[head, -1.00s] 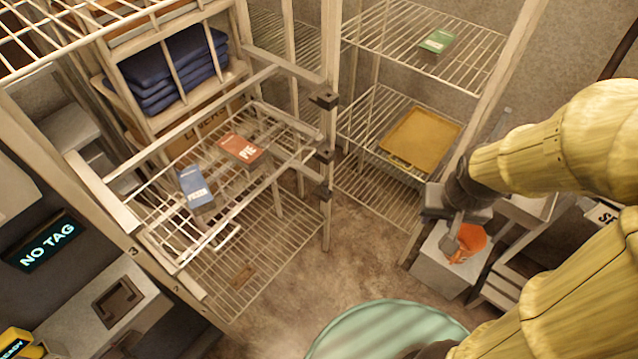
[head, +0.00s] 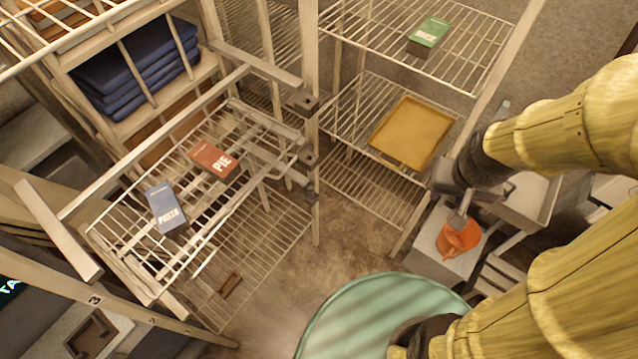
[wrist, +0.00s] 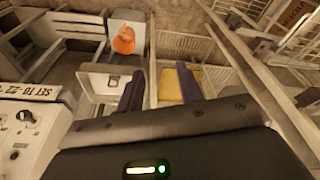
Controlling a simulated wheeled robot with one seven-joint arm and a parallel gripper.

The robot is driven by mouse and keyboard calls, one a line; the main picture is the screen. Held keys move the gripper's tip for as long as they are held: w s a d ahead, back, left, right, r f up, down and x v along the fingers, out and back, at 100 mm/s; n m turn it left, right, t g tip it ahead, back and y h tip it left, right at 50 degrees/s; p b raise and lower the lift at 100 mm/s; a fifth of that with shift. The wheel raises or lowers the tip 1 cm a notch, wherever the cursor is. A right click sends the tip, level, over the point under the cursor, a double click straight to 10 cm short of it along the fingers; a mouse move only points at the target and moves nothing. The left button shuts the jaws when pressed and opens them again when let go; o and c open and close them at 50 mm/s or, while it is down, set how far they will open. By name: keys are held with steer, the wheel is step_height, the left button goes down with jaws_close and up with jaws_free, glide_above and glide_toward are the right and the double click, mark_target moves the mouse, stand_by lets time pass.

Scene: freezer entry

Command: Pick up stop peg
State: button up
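No object is clearly recognisable as the stop peg. A small brown piece (head: 230,284) lies on the low wire shelf at the lower left in the head view, but I cannot tell what it is. An orange object (head: 458,240) sits on a grey box on the right; it also shows at the top of the wrist view (wrist: 124,40). My gripper (head: 464,208) hangs just above or in front of the orange object in the head view. In the wrist view its two dark fingers (wrist: 160,86) are spread apart, with nothing visible held between them.
A wire shelf (head: 205,250) and a sloping rack with a red PIE box (head: 214,160) and a blue PASTA box (head: 166,210) stand left. A yellow tray (head: 411,132) and green box (head: 429,32) rest on racks behind. Dark brackets (head: 303,104) line a post.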

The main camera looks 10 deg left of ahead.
steer(key=shift+o, duration=1.2)
steer(key=w+a+f+t+y+b, duration=0.1)
steer(key=w+a+f+t+b, duration=0.1)
steer(key=w+a+f+b, duration=0.5)
steer(key=w+a+f+t+b, duration=0.1)
steer(key=a+f+t+b, duration=0.3)
steer(key=f, duration=0.7)
steer(key=w+a+f+t+y+b, duration=0.1)
steer(key=w+a+f+b, duration=0.3)
steer(key=f+b, duration=0.45)
steer(key=s+a+f+n+t+y+b, duration=0.2)
steer(key=s+a+f+t+b, duration=0.1)
steer(key=a+f+b, duration=0.3)
steer(key=s+a+f+n+t+y+b, duration=0.2)
steer(key=a+f+b, duration=0.4)
steer(key=f+b, duration=0.3)
steer(key=shift+s+a+f+n+t+y, duration=0.35)
steer(key=shift+s+f+t+y, duration=0.15)
steer(key=shift+s+f+t, duration=0.45)
steer(key=shift+s+r, duration=0.1)
steer(key=shift+s, duration=0.05)
